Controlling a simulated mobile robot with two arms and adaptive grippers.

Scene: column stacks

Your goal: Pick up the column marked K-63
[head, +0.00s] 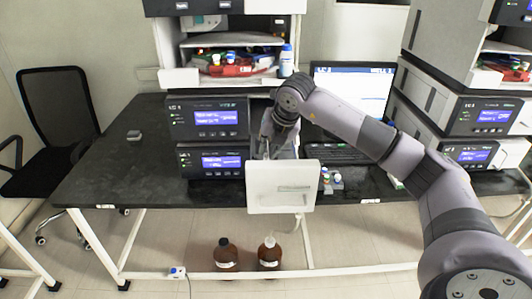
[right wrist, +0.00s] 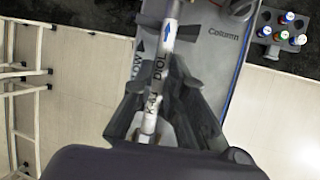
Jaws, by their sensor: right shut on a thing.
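In the right wrist view a slender silvery column (right wrist: 158,70) carries a blue arrow and black lettering. The lettering reads DIOL and a mark that looks like K-41, not K-63, though it is small. My right gripper (right wrist: 164,84) is shut on this column, one dark finger on each side. Behind it is a grey panel (right wrist: 215,60) printed "Column", with part of a word like "FLOW". In the head view my right gripper (head: 272,140) is beside the stacked instruments, above a white open panel (head: 282,187); the column cannot be made out clearly there. My left gripper is not in view.
Stacked instruments with blue screens (head: 207,118) stand left of the gripper, another stack (head: 470,115) at the right. A monitor (head: 352,88) is behind my arm. Small capped vials (head: 331,180) sit near the bench edge. Brown bottles (head: 226,254) stand below. The bench's left side (head: 110,165) is mostly clear.

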